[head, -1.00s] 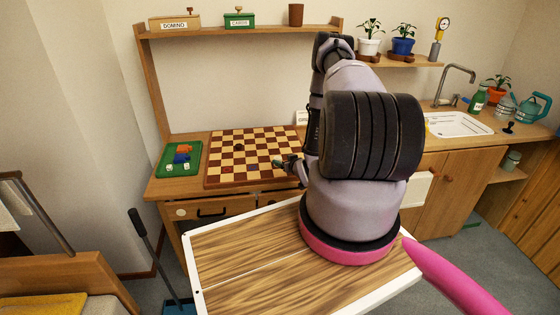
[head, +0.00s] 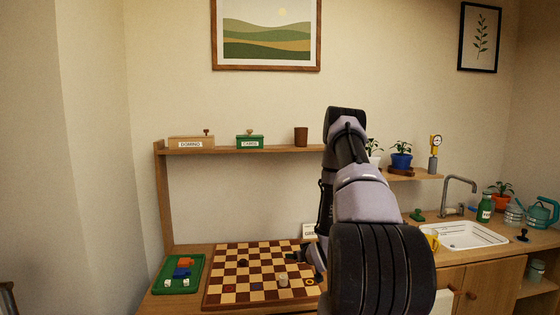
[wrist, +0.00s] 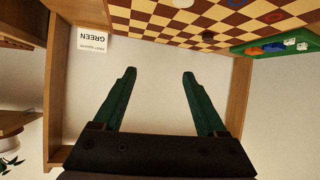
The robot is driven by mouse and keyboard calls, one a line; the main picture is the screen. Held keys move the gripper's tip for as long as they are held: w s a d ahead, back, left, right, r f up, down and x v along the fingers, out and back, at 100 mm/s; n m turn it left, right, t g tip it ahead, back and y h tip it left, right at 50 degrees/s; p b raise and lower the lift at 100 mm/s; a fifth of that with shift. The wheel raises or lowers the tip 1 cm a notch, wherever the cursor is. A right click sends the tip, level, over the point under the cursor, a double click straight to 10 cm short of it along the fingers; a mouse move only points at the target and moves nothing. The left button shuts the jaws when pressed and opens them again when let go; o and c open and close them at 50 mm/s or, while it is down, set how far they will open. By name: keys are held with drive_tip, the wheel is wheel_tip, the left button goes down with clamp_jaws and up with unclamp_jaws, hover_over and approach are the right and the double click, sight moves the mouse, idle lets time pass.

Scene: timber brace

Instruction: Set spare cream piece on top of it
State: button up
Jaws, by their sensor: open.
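A checkered board (head: 215,294) lies on the wooden counter. A cream piece (head: 283,280) stands near its front right; whether it is one piece or a stack is too small to tell. A dark piece (head: 243,263) stands on the left side of the board. In the wrist view the dark piece (wrist: 207,37) and part of the cream piece (wrist: 182,3) show upside down. My gripper (wrist: 158,72) is open, with its green fingers apart and nothing between them. In the head view it is at the board's right edge, partly hidden by my arm.
Coloured rings mark squares near the board's front, one of them orange (head: 309,283). A green tray (head: 160,285) with coloured blocks lies left of the board. A card (wrist: 92,40) reading GREEN stands behind it. A shelf (head: 240,151) with boxes runs above.

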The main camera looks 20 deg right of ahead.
wheel_tip(320, 180, up, 17)
drive_tip(key=w+a+g, duration=0.1)
drive_tip(key=w+g, duration=0.1)
drive_tip(key=s+a+r+m+g+h, duration=0.1)
drive_tip(key=s+a+r, duration=0.2)
drive_tip(key=r, duration=0.4)
drive_tip(key=s+a+r+m, duration=0.1)
drive_tip(key=s+a+r, duration=0.2)
drive_tip(key=r, duration=0.5)
drive_tip(key=s+a+r+y, duration=0.1)
drive_tip(key=s+a+r, duration=0.3)
drive_tip(key=s, duration=0.4)
drive_tip(key=s+a+r+m+g+y, duration=0.1)
drive_tip(key=s+a+r, duration=0.4)
drive_tip(key=s, duration=0.4)
drive_tip(key=s+a+r+g+y, duration=0.1)
drive_tip(key=s+a+r, duration=0.3)
drive_tip(key=s, duration=0.5)
drive_tip(key=shift+s+a+r+m+y, duration=0.15)
drive_tip(key=shift+a+r+m+y, duration=0.2)
drive_tip(key=shift+r+y, duration=0.2)
